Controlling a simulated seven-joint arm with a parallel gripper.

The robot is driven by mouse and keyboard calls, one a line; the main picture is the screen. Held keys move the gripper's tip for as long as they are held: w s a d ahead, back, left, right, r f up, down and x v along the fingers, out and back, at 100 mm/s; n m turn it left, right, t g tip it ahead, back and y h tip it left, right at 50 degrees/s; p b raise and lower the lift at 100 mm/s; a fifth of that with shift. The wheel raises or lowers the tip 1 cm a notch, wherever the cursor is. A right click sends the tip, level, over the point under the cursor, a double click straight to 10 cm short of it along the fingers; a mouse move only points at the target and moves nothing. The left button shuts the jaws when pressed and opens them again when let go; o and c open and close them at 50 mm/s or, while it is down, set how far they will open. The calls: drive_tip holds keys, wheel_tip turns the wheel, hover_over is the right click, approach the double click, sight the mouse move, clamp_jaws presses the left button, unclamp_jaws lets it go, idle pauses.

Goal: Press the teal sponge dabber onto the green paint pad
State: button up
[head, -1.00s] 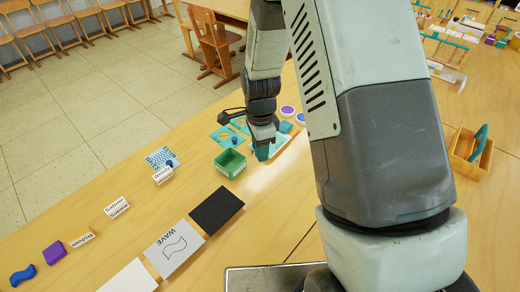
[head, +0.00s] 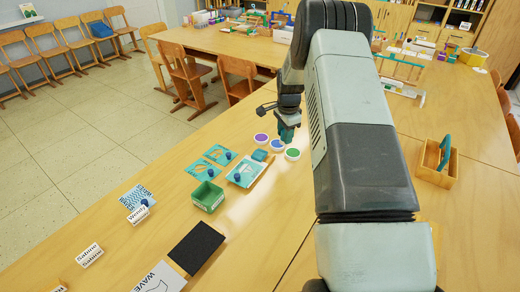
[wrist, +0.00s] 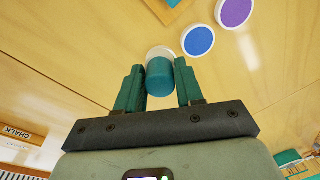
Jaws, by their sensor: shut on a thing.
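My gripper (head: 287,133) is shut on the teal sponge dabber (wrist: 160,77), a short cylinder between its two green fingers in the wrist view. In the head view the dabber is hard to tell from the fingers. The green paint pad (head: 292,154), a white-rimmed disc, lies on the table just below the gripper. The gripper appears above the pads; I cannot tell whether the dabber touches one.
A blue pad (head: 277,146) and a purple pad (head: 261,138) lie beside the green one. Nearby are teal stencils (head: 217,154), a tray with a teal card (head: 246,171) and a green box (head: 208,196). A wooden caddy (head: 437,167) stands at right.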

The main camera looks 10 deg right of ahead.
drive_tip(key=shift+w+d+f, duration=0.25)
drive_tip(key=shift+d+f, duration=0.5)
drive_tip(key=shift+f, duration=0.25)
drive_tip(key=shift+w+d+f, duration=0.3)
drive_tip(key=shift+d+f, duration=0.4)
drive_tip(key=shift+f, duration=0.3)
drive_tip(key=shift+w+d+f, duration=0.25)
drive_tip(key=shift+d+f, duration=0.5)
drive_tip(key=shift+f, duration=0.25)
drive_tip(key=shift+f, duration=0.7)
wheel_tip(320, 180, up, 7)
idle(0.8)
drive_tip(key=shift+r, duration=0.1)
idle(0.3)
